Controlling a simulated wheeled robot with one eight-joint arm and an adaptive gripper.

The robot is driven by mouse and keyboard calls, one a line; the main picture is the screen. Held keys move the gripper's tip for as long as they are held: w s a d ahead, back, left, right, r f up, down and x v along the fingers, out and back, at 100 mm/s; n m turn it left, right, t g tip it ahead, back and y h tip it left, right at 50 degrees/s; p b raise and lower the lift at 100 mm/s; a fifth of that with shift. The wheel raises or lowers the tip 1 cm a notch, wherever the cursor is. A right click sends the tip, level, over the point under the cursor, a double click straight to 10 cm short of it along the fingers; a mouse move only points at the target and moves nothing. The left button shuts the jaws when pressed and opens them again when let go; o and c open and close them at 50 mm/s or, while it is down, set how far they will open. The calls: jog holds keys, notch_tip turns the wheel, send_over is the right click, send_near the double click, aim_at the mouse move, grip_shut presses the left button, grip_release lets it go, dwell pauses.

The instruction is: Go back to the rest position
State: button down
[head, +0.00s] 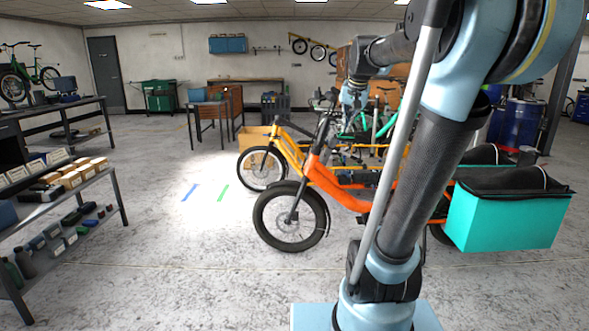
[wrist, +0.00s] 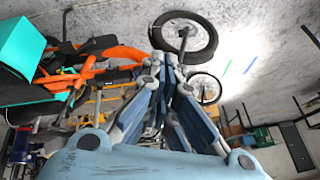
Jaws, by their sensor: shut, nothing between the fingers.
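My gripper (wrist: 166,64) is shut and empty in the wrist view, its blue and grey fingers drawn together at the tips. In the head view my gripper (head: 350,98) hangs at the end of my raised arm, in front of the cargo bikes. An orange cargo bike (head: 335,186) with a turquoise box (head: 510,220) stands behind my arm. A yellow bike (head: 290,150) stands beyond it. The orange bike also shows in the wrist view (wrist: 95,68), which is turned nearly upside down. My arm hides the middle of the orange bike.
A shelf rack (head: 115,180) with small boxes and bottles stands at the left. Dark workbenches (head: 75,108) and a table (head: 212,103) are farther back. Blue barrels (head: 522,122) stand at the right. The concrete floor between rack and bikes is open, with blue and green strips (head: 223,193).

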jog(key=s+f+n+g, duration=0.3)
jog(key=s+f+n, duration=0.1)
jog(key=s+f, duration=2.4)
jog(key=shift+s+d+h, duration=0.25)
jog(key=shift+s+h, duration=0.05)
jog(key=shift+s, duration=0.45)
jog(key=shift+d, duration=0.1)
